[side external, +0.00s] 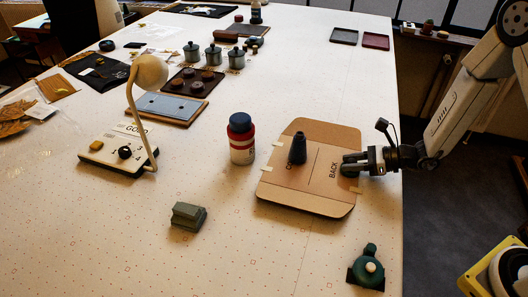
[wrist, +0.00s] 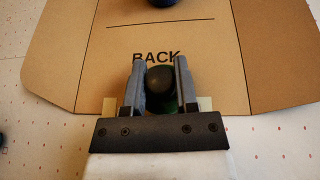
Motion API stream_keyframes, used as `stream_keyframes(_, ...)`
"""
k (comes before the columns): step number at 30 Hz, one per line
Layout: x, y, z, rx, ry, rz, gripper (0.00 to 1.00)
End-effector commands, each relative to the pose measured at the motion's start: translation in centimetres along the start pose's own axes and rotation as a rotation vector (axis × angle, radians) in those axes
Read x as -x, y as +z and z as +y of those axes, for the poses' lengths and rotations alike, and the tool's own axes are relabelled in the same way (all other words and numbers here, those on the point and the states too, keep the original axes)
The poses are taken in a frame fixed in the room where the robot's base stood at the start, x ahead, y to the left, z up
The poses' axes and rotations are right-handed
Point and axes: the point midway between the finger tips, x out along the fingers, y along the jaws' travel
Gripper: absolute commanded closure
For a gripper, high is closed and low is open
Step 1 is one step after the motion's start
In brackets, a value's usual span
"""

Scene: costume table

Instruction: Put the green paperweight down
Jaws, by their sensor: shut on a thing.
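My gripper (side external: 352,165) is at the right edge of a brown cardboard sheet (side external: 280,185) marked BACK. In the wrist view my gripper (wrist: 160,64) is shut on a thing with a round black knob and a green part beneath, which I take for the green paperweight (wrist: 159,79). In the side view its shape is lost among the dark fingers. It is over or at the sheet's edge by the word BACK; I cannot tell whether it touches. The cardboard (wrist: 85,55) fills the top of the wrist view.
A black cone-shaped piece (side external: 298,151) stands on the cardboard. A blue-capped bottle (side external: 241,140) stands to its left. A grey-green block (side external: 188,216) and a dark green object with a pale knob (side external: 369,267) lie nearer the camera. A lamp (side external: 150,75) is at left. The front table is mostly clear.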

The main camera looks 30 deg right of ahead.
Motion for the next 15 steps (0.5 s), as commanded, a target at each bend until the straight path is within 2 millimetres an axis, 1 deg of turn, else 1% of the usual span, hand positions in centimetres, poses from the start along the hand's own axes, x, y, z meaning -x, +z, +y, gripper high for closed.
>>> stream_keyframes(1, -0.02, -0.04, -0.01, 0.000, 0.000, 0.000, 0.57)
stream_keyframes(2, -0.02, -0.03, -0.01, 0.000, 0.000, 0.000, 0.47)
stream_keyframes(3, -0.02, -0.03, -0.01, 0.000, 0.000, 0.000, 0.35)
stream_keyframes(4, -0.01, -0.03, -0.01, 0.000, 0.000, 0.000, 0.28)
stream_keyframes(15, 0.01, 0.04, 0.00, 0.000, 0.000, 0.000, 0.28)
